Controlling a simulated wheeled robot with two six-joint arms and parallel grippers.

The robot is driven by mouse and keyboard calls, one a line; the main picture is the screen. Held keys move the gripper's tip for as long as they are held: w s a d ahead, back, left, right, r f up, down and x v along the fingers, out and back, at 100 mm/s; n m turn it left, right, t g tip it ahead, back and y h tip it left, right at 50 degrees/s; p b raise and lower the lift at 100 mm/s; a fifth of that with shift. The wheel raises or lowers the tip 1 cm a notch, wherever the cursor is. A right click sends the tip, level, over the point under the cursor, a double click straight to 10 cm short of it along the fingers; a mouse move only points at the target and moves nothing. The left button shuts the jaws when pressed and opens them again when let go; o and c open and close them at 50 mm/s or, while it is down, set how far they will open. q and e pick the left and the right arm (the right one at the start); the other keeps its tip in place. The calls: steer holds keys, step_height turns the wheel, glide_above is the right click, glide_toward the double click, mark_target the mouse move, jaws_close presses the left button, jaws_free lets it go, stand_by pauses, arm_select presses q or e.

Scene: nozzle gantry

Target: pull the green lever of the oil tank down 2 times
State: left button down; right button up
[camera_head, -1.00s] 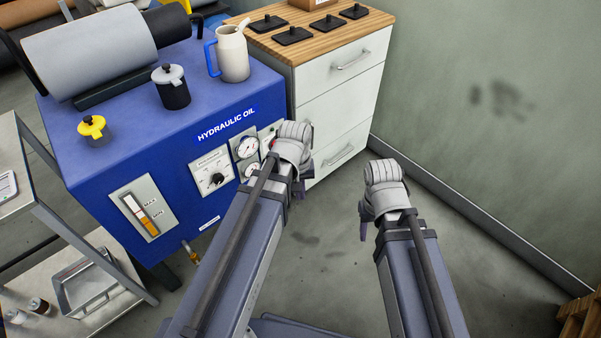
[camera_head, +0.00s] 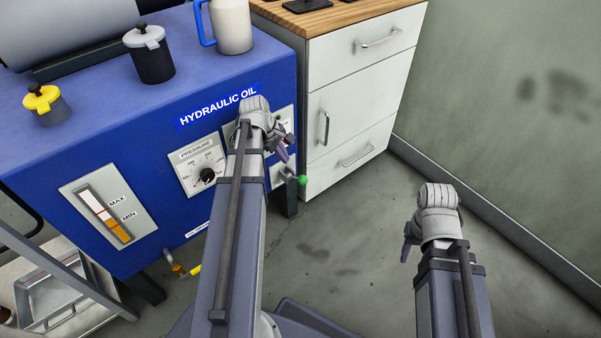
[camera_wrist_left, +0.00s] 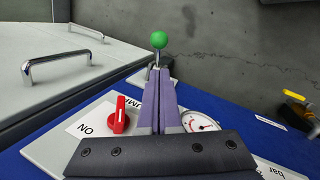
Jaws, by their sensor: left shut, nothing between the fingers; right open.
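The oil tank (camera_head: 150,130) is a blue box labelled HYDRAULIC OIL, on the left in the head view. Its lever ends in a green ball (camera_head: 302,180) near the right end of the front face. The ball also shows in the left wrist view (camera_wrist_left: 158,40), just beyond the fingertips. My left gripper (camera_head: 284,155) is shut and empty, up and left of the ball in the head view. In the left wrist view its fingers (camera_wrist_left: 161,78) hide part of the lever's shaft; I cannot tell whether they touch it. My right gripper (camera_head: 406,245) is open, well right of the tank.
A red switch (camera_wrist_left: 119,115) and a gauge (camera_wrist_left: 200,122) flank the fingers in the left wrist view. A white drawer cabinet (camera_head: 350,100) stands right of the tank. A pressure dial (camera_head: 205,172) and level gauge (camera_head: 103,212) are on the tank front. Floor before the cabinet is clear.

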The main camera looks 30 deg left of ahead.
stand_by(0.4)
arm_select(q)
steer(key=b, duration=0.9)
glide_above(296, 178)
steer(key=s, duration=0.2)
step_height(296, 178, down, 10)
steer(key=shift+s+d+r, duration=0.1)
steer(key=shift+d+r, duration=0.1)
steer(key=shift+r, duration=0.05)
